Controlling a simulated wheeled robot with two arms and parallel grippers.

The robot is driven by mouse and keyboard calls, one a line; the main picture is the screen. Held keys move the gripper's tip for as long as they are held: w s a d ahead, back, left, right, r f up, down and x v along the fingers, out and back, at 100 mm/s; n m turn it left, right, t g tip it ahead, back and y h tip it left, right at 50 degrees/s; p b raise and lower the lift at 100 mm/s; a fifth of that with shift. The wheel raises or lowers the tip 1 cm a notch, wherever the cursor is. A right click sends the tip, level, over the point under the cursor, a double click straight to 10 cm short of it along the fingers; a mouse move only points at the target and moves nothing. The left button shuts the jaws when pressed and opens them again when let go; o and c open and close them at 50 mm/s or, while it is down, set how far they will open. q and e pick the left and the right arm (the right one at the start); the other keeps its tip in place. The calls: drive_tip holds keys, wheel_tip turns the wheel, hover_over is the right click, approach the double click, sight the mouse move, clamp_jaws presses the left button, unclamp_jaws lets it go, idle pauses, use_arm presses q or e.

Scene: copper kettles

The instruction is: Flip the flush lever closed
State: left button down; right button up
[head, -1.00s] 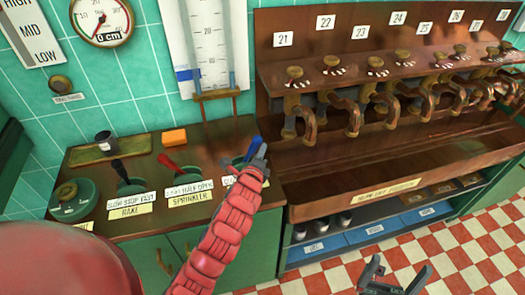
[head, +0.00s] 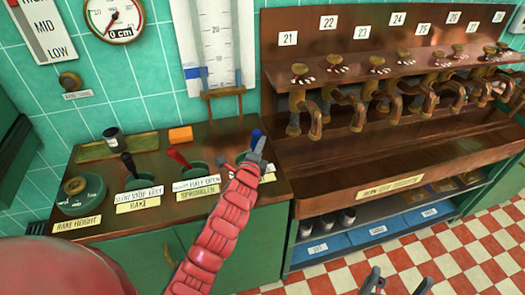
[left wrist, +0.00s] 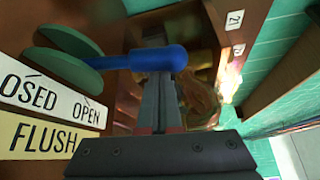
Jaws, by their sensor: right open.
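The flush lever has a blue handle (head: 256,140) at the right end of the wooden control counter. In the left wrist view the blue handle (left wrist: 160,58) points right from a green round base (left wrist: 68,66), towards the OPEN side of its CLOSED/OPEN plate (left wrist: 50,98). A FLUSH label (left wrist: 45,136) is below. My left gripper (head: 258,153) is at the lever. Its fingers (left wrist: 160,95) look shut together, with the handle across their tips. Contact is hard to judge. My right gripper (head: 397,283) is open and empty at the bottom edge, over the floor.
The sprinkler lever (head: 179,158) with a red handle and the rake lever (head: 128,163) with a black handle stand left of the flush lever. An orange block (head: 180,134) lies behind them. A wooden rack of copper spouts (head: 375,150) stands close on the right.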

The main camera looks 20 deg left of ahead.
use_arm(q)
drive_tip(key=a+n+t+b, duration=0.1)
drive_tip(key=s+a+n+t+b, duration=0.1)
drive_tip(key=n+b, duration=0.1)
drive_tip(key=s+a+n+b, duration=0.1)
drive_tip(key=a+b, duration=0.1)
drive_tip(key=shift+s+n+t+y, duration=0.25)
drive_tip(key=shift+n+t+y, duration=0.05)
drive_tip(key=shift+t, duration=0.1)
drive_tip(key=shift+s+a+n+t+y+b, duration=0.25)
drive_tip(key=shift+s+a+n+b, duration=0.15)
drive_tip(key=shift+n+b, duration=0.35)
drive_tip(key=shift+s+a+n+t+y+b, duration=0.15)
drive_tip(key=shift+s+a+n+t+b, duration=0.1)
drive_tip(key=shift+a+n+b, duration=0.4)
drive_tip(key=shift+d, duration=0.15)
drive_tip(key=shift+r, duration=0.1)
